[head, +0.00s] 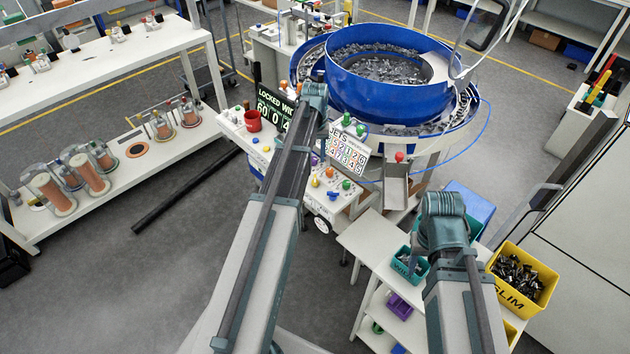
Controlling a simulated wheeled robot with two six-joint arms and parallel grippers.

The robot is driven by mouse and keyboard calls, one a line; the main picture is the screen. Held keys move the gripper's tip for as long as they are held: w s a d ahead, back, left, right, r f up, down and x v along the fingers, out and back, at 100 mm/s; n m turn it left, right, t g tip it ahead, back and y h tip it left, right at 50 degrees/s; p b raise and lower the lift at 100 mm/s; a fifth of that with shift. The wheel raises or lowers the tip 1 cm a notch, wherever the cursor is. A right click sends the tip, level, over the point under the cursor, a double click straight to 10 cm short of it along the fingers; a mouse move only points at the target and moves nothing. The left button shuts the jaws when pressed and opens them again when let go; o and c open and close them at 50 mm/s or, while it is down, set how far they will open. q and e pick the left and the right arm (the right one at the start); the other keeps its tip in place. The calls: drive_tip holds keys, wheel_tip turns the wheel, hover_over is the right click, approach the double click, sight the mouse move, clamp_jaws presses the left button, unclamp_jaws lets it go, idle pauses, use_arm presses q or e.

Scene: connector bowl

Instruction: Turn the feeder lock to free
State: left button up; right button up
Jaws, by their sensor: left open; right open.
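A blue bowl feeder (345,90) full of small grey parts stands at the back centre. I cannot tell which control is the feeder lock. My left arm crosses over the console and hides part of it. My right arm ends above the side table. Neither gripper's fingers show.
A white side table (362,232) holds a teal "WIC" bin and a yellow "SLIM" bin (538,262) of dark parts. A card marked "JETS" (348,149) stands on the console. A red cup (252,120) stands at left.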

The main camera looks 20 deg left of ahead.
sight(315, 178)
use_arm(q)
wheel_tip(315, 178, down, 9)
drive_tip(key=b, duration=0.8)
drive_tip(key=shift+f, duration=0.15)
use_arm(e)
wheel_tip(315, 178, down, 9)
drive_tip(key=shift+f, duration=0.2)
drive_tip(key=shift+r, duration=0.1)
use_arm(q)
clamp_jaws()
